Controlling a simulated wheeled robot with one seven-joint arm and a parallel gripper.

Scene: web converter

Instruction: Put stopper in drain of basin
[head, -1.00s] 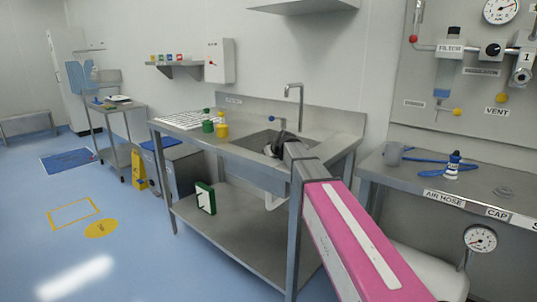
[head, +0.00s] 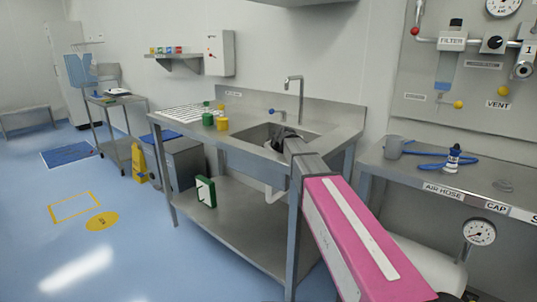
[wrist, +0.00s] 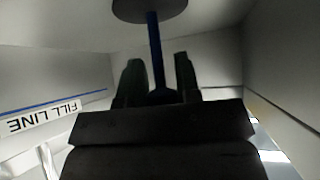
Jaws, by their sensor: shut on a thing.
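The steel basin (head: 250,136) is set into the sink bench, with my gripper (head: 287,136) reaching down into it from the right in the head view. In the wrist view, my gripper (wrist: 160,75) is shut on the stopper, around the lower part of its blue stem (wrist: 153,45). The stopper's dark round disc (wrist: 150,9) sits beyond the fingertips at the top edge. Pale basin walls surround it, one with an upside-down FILL LINE label (wrist: 42,117). I cannot make out the drain, nor whether the disc touches the basin floor.
A tall tap (head: 294,88) stands behind the basin. A green bottle (head: 208,118) and a yellow bottle (head: 222,123) stand left of it, beside a white rack (head: 182,118). A second bench (head: 425,175) with a blue hose is on the right.

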